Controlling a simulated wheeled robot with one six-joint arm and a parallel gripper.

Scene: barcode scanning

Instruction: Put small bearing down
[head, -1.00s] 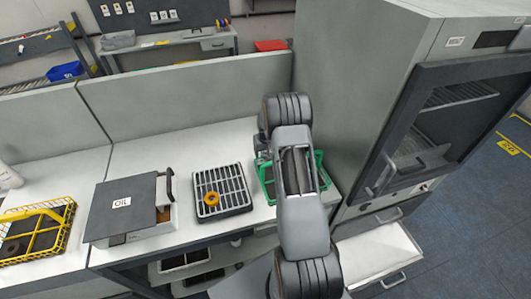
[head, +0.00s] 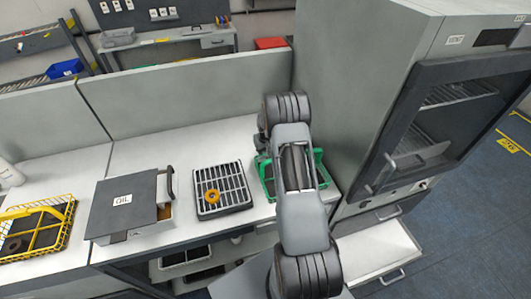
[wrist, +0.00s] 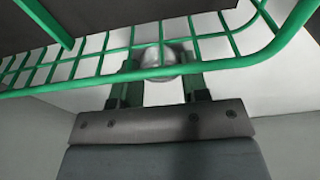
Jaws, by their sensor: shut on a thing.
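My gripper (wrist: 160,68) shows in the wrist view with its two fingers on either side of a small, shiny, silvery round thing, the small bearing (wrist: 170,54). The gripper is shut on it. Wires of the green basket (wrist: 230,62) cross in front of the bearing and partly cover it. In the head view the green basket (head: 320,158) stands on the bench at the right end, beside the tall grey cabinet. My arm hides its middle, along with the gripper and the bearing. I cannot tell whether the bearing touches the basket or the surface.
A grey grated tray (head: 233,178) holds an orange ring (head: 212,197) left of the green basket. Further left are a lidded box marked OIL (head: 115,215) and a yellow wire basket (head: 68,228) with a dark ring. The tall cabinet (head: 350,80) bounds the right side.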

